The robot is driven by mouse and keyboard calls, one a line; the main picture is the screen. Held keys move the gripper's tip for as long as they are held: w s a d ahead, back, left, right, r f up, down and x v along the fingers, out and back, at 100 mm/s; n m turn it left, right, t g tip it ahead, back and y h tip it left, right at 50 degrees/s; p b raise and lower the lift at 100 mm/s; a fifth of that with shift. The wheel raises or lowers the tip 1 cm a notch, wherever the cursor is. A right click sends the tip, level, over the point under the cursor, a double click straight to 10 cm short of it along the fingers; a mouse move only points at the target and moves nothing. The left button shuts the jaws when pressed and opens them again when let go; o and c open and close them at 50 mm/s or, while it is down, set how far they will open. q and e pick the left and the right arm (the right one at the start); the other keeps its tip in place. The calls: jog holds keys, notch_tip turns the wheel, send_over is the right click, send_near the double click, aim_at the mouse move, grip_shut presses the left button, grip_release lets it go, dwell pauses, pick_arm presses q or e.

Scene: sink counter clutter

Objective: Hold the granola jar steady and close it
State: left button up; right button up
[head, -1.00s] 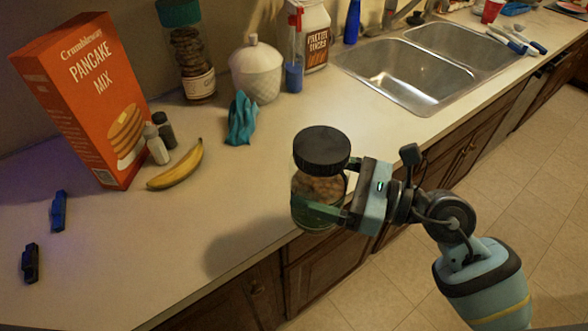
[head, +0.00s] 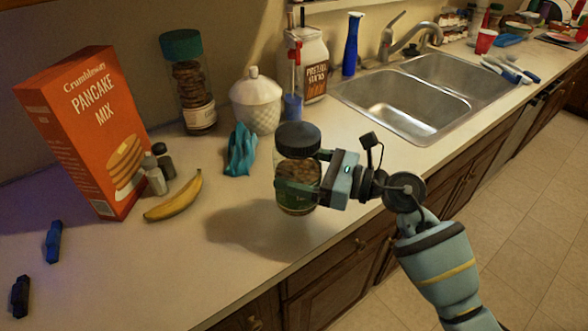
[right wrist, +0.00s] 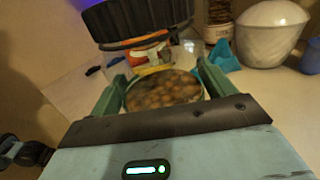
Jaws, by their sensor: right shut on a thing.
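The granola jar (head: 298,172) is a clear glass jar with brown contents and a dark lid (head: 297,138) on top. It looks roughly upright and is held above the counter's front part, with its shadow on the counter. My right gripper (head: 300,190) is shut on the jar's body from the right. In the right wrist view the fingers lie on both sides of the jar (right wrist: 162,92), and the dark lid (right wrist: 135,20) shows above it. I cannot tell whether the lid is fully seated. My left gripper is not in view.
An orange pancake mix box (head: 90,130), a banana (head: 173,196), small shakers (head: 155,172), a teal cloth (head: 240,150), a white lidded pot (head: 256,102) and a cookie jar (head: 190,85) stand behind and left. The sink (head: 420,95) is right. The front-left counter is mostly clear.

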jog(key=shift+w+a, duration=0.2)
jog(key=shift+w, duration=0.55)
jog(key=shift+w+a, duration=0.15)
jog(key=shift+w, duration=0.55)
jog(key=shift+w+a+f, duration=0.15)
jog(key=shift+w, duration=0.3)
jog(key=shift+f, duration=1.65)
